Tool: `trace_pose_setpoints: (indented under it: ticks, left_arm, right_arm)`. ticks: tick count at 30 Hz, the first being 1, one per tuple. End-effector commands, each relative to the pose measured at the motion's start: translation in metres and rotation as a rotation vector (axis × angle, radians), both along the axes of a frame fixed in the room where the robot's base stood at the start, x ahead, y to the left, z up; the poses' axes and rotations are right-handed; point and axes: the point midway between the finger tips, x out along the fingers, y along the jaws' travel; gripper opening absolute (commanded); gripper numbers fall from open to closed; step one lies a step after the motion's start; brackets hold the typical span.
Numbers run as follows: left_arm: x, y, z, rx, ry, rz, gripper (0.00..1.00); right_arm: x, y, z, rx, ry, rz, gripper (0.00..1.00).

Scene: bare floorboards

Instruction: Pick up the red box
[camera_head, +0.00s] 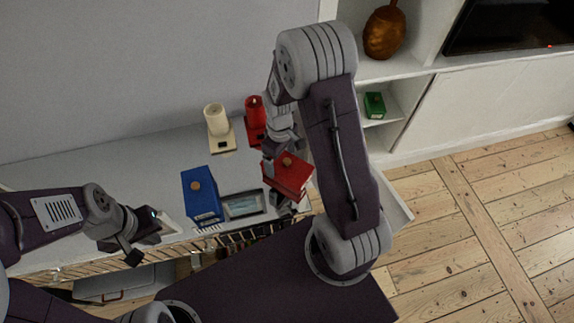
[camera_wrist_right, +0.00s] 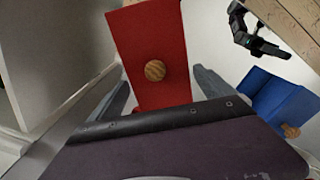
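The red box (camera_head: 291,177), with a round wooden knob, is by the front right of the white cabinet top in the head view. It also fills the upper middle of the right wrist view (camera_wrist_right: 152,40), tilted. My right gripper (camera_head: 281,176) has one finger on each side of it, close against its sides, and looks shut on it. The box's underside is hidden, so I cannot tell its clearance from the surface. My left gripper (camera_head: 152,241) is open and empty at the cabinet's front edge, left of the blue box (camera_head: 202,197).
A picture frame (camera_head: 243,206) lies beside the blue box. White shelves at right hold a brown vase (camera_head: 384,35) and a green box (camera_head: 375,105). Floorboards at right are clear.

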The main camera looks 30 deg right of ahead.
Motion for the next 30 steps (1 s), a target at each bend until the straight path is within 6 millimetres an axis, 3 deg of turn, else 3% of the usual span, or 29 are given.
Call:
trace_pose_setpoints:
  ticks: [1,5,14,21,30]
  left_arm:
    - [0.000,0.000,0.000,0.000,0.000,0.000,0.00]
    - [0.000,0.000,0.000,0.000,0.000,0.000,0.00]
    - [0.000,0.000,0.000,0.000,0.000,0.000,0.00]
    - [0.000,0.000,0.003,0.000,0.000,0.000,0.00]
    - [0.000,0.000,0.002,0.000,0.000,0.000,0.00]
  right_arm:
    - [0.000,0.000,0.000,0.000,0.000,0.000,0.75]
    - [0.000,0.000,0.000,0.000,0.000,0.000,0.41]
    - [0.000,0.000,0.004,0.000,-0.001,0.000,0.41]
    - [0.002,0.000,0.043,-0.001,-0.007,0.000,0.41]
    - [-0.019,-0.065,0.081,-0.001,-0.004,-0.007,0.41]
